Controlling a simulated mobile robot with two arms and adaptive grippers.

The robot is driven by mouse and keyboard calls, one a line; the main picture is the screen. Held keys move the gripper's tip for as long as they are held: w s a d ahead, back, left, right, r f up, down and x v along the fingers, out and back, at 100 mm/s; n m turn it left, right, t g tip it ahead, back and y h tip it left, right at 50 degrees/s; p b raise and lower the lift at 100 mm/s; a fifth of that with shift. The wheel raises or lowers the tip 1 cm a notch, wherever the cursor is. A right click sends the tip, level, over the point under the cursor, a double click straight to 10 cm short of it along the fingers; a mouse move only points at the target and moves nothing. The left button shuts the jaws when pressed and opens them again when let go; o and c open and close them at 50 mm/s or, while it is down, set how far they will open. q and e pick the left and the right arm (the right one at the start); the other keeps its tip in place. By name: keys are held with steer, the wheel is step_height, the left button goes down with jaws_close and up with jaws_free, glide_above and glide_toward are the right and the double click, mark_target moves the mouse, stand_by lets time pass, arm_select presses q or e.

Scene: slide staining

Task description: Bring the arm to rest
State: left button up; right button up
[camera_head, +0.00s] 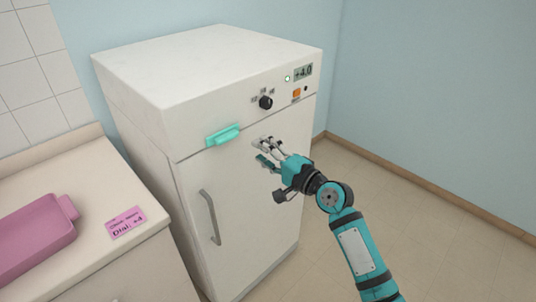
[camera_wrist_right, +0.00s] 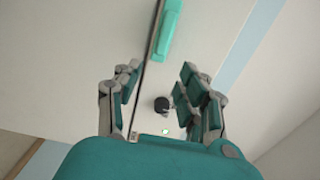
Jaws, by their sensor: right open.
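My right arm comes in from the lower right in the head view. Its gripper (camera_head: 265,154) is open and empty in front of the white fridge (camera_head: 200,70), below the control panel. In the right wrist view the two fingers of the gripper (camera_wrist_right: 155,92) stand apart with nothing between them. The black knob (camera_head: 265,102) on the panel also shows beyond the fingers in the wrist view (camera_wrist_right: 162,104). A teal handle (camera_head: 223,135) is on the fridge's front edge, left of the gripper and apart from it in the head view. My left gripper is not in view.
The fridge has a grey door handle (camera_head: 210,217), a display (camera_head: 303,72) reading +4.0 and an orange switch (camera_head: 297,94). Open floor (camera_head: 430,230) lies to the right.

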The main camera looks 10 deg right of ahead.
steer(key=shift+s+d, duration=0.4)
steer(key=shift+s, duration=0.2)
steer(key=s+d+f+n+g+h, duration=0.1)
steer(key=s+d+f+g+h, duration=0.15)
steer(key=f, duration=1.35)
steer(key=s+d+f+n+g+h, duration=0.1)
steer(key=s+d+f+g+h, duration=0.2)
steer(key=f, duration=1.3)
steer(key=s+d+f+n+g+h, duration=0.1)
steer(key=s+d+f+n+h, duration=0.1)
steer(key=s+f, duration=0.7)
steer(key=s+d+f+n+g+h, duration=0.1)
steer(key=s+d+f+n+g, duration=0.15)
steer(key=s+f, duration=0.65)
steer(key=s+d+f+n+g, duration=0.1)
steer(key=s+f, duration=0.3)
steer(key=s, duration=0.6)
steer(key=s+d+f+n+g+h, duration=0.1)
steer(key=s+f, duration=0.4)
steer(key=s, duration=0.6)
steer(key=s+d+f+n+g+h, duration=0.1)
steer(key=s+f+n, duration=0.4)
steer(key=s, duration=0.6)
steer(key=shift+d+f+g, duration=0.15)
steer(key=shift+d+g, duration=0.5)
steer(key=shift+g, duration=0.15)
